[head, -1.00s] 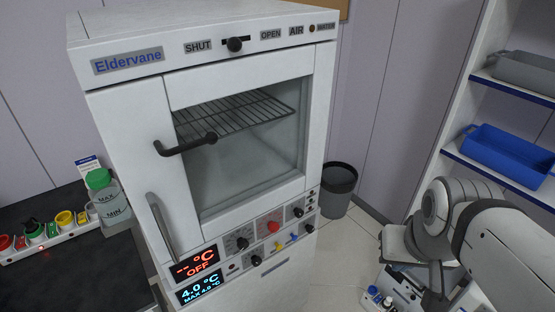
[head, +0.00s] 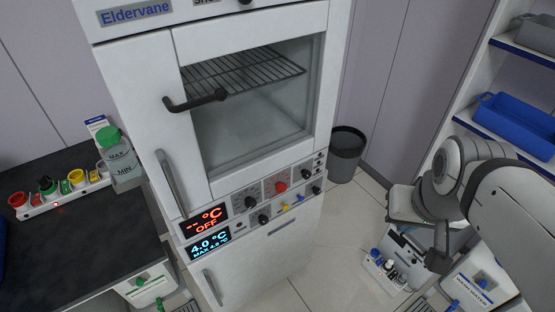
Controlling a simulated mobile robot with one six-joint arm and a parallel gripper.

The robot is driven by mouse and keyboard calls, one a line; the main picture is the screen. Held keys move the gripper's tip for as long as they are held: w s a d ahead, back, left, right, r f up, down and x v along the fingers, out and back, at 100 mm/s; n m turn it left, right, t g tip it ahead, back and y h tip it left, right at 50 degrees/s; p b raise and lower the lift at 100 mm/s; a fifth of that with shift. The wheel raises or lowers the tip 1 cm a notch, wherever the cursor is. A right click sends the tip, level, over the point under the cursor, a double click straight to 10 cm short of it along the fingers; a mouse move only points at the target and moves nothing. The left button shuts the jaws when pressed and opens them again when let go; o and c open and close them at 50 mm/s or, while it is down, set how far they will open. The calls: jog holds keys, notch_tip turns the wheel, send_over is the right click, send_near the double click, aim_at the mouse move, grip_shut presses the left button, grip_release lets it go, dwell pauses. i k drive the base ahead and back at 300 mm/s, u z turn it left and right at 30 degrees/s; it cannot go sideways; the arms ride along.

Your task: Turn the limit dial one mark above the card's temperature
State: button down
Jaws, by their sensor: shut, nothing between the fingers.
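The control panel (head: 272,198) of the white Eldervane cabinet has black knobs, a red knob (head: 281,187) and small yellow and blue parts. Its labels are too small to read, so I cannot tell which knob is the limit dial. The upper display (head: 206,220) reads "-- °C OFF" in red. The lower display (head: 209,243) reads "4.0 °C MAX 4.0 °C" in blue. A small white card with a blue top (head: 96,123) stands behind the bottle; its text is unreadable. My gripper (head: 438,262) hangs at the lower right, shut and empty, apart from the panel.
A black bench (head: 85,240) at left holds a green-capped bottle (head: 118,155) and a strip of coloured knobs (head: 62,190). A dark bin (head: 346,155) stands right of the cabinet. Shelves with a blue tray (head: 515,125) are at right. A bottle caddy (head: 385,270) sits low.

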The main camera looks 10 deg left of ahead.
aim_at(280, 187)
jog(key=u, duration=2.3)
jog(key=k, duration=1.3)
jog(key=z, duration=0.35)
jog(key=i, duration=1)
jog(key=u, duration=0.1)
